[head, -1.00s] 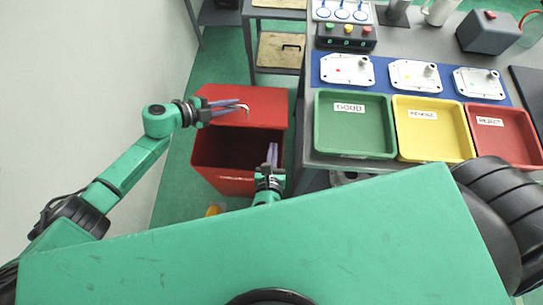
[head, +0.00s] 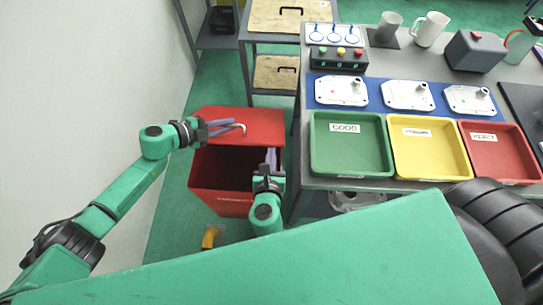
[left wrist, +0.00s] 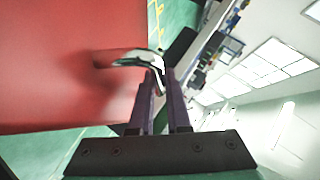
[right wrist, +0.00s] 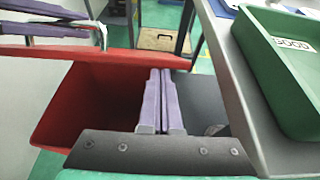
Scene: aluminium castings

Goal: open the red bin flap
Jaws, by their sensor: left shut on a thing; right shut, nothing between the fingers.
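The red bin (head: 218,180) stands on the floor left of the bench, its dark inside showing. Its red flap (head: 255,118) is raised at the back; it fills the left of the left wrist view (left wrist: 55,60) and shows almost edge-on in the right wrist view (right wrist: 150,58). My left gripper (head: 236,128) is shut on the flap's curved metal handle (left wrist: 140,57). My right gripper (head: 271,155) is shut and empty at the right side of the bin's opening; its fingers (right wrist: 160,75) point toward the flap. I cannot tell whether they touch the bin.
The bench edge (right wrist: 235,80) is close on the right, with green (head: 350,170), yellow (head: 430,172) and red (head: 500,175) trays. A metal-legged stand (head: 275,45) is behind the bin. A wall (head: 90,100) is at the left. A yellow object (head: 209,238) is near the bin's front.

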